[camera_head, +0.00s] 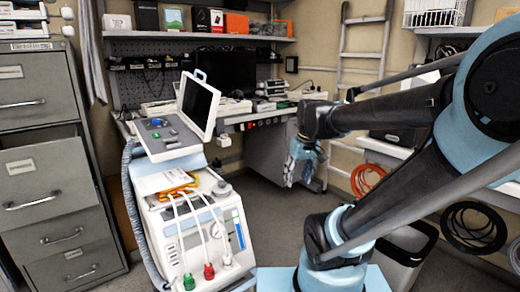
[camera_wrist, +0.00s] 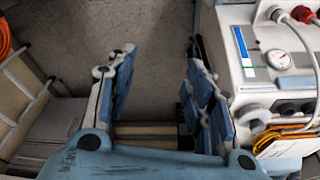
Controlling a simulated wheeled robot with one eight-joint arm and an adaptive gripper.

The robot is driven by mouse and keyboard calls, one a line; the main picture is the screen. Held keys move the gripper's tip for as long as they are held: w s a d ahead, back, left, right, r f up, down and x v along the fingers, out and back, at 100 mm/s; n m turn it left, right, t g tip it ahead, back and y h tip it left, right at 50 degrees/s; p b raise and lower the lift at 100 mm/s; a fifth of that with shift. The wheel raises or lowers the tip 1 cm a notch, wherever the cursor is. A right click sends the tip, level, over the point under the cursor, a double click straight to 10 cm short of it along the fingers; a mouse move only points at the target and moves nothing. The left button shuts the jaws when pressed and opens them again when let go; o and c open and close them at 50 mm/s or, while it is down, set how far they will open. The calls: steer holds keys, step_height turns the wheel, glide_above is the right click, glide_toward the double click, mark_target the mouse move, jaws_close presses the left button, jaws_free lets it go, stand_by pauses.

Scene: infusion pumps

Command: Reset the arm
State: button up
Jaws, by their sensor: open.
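My gripper (camera_head: 304,172) hangs at the end of my arm in the middle of the head view, fingers pointing down over the floor. My arm (camera_head: 400,115) comes in from the right, bent at a large blue joint. The white medical cart (camera_head: 205,225) stands to the left of the gripper, apart from it. The cart (camera_wrist: 245,55) also shows at the right of the wrist view.
A tilted monitor (camera_head: 198,103) tops the cart. A grey filing cabinet (camera_head: 48,165) stands at left, one drawer partly out. A workbench (camera_head: 262,113) runs behind. A ladder (camera_head: 362,62), an orange coil (camera_head: 366,180) and a bin (camera_head: 408,245) are at right. Floor between cart and bench is clear.

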steer(key=s+d+f+m+h, duration=0.1)
steer(key=s+d+f+m, duration=0.2)
steer(key=s+d+f, duration=0.3)
steer(key=s+f, duration=0.2)
steer(key=s, duration=0.2)
steer(key=shift+s+f+m, duration=0.15)
steer(key=shift+s+m, duration=0.05)
steer(key=shift+m, duration=0.1)
steer(key=shift+w+f, duration=0.2)
steer(key=shift+w, duration=0.25)
stand_by(0.4)
